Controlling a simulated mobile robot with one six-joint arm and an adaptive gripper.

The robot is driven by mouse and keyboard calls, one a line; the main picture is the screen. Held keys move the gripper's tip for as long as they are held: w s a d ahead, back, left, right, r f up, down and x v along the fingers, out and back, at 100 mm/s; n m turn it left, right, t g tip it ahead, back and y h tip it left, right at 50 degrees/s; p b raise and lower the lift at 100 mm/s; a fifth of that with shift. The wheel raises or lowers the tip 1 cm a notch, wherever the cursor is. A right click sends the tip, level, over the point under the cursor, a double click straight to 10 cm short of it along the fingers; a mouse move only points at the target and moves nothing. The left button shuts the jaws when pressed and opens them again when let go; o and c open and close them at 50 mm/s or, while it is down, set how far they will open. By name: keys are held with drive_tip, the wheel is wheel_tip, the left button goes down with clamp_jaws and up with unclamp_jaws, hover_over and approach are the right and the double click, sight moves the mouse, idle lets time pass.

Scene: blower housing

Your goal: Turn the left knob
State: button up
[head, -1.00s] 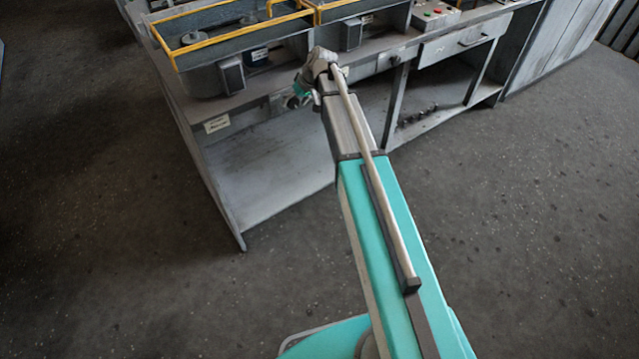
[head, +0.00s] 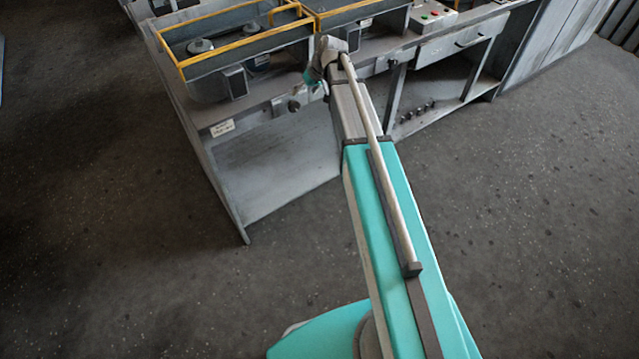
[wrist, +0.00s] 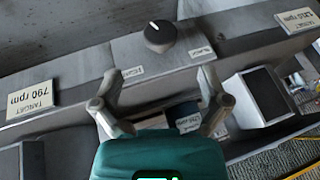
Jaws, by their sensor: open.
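A dark round knob (wrist: 160,35) with a white pointer line sits on a grey plate in the wrist view. In the head view a knob (head: 293,106) shows on the bench front, left of my arm's end. My gripper (wrist: 159,78) is open in the wrist view. Its two fingers are spread with nothing between them, and the knob appears beyond the fingertips, apart from them. In the head view my wrist hides most of the gripper.
A "TARGET 790 rpm" label (wrist: 32,103) and another target label (wrist: 297,18) flank the knob. The workbench (head: 240,118) carries yellow-railed grey housings (head: 215,65). A control box with coloured buttons (head: 433,16) stands at the right. The floor in front is clear.

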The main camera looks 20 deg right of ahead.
drive_tip(key=p+v, duration=0.5)
drive_tip(key=v, duration=0.1)
drive_tip(key=s+a+f+m+g+h+b, duration=0.1)
drive_tip(key=s+a+f+g+h+b, duration=0.15)
drive_tip(key=s, duration=0.95)
drive_tip(key=s+a+f+m+g+h+b, duration=0.1)
drive_tip(key=s+a+f+m+h, duration=0.15)
drive_tip(key=s, duration=0.95)
wheel_tip(320, 180, down, 16)
drive_tip(key=b, duration=1.5)
drive_tip(key=shift+s+r+y, duration=0.2)
drive_tip(key=shift+s+y, duration=0.1)
drive_tip(key=shift+s, duration=0.15)
drive_tip(key=shift+n, duration=0.25)
drive_tip(key=shift+r, duration=0.15)
wheel_tip(320, 180, up, 15)
drive_tip(key=p, duration=1.5)
drive_tip(key=shift+r, duration=0.2)
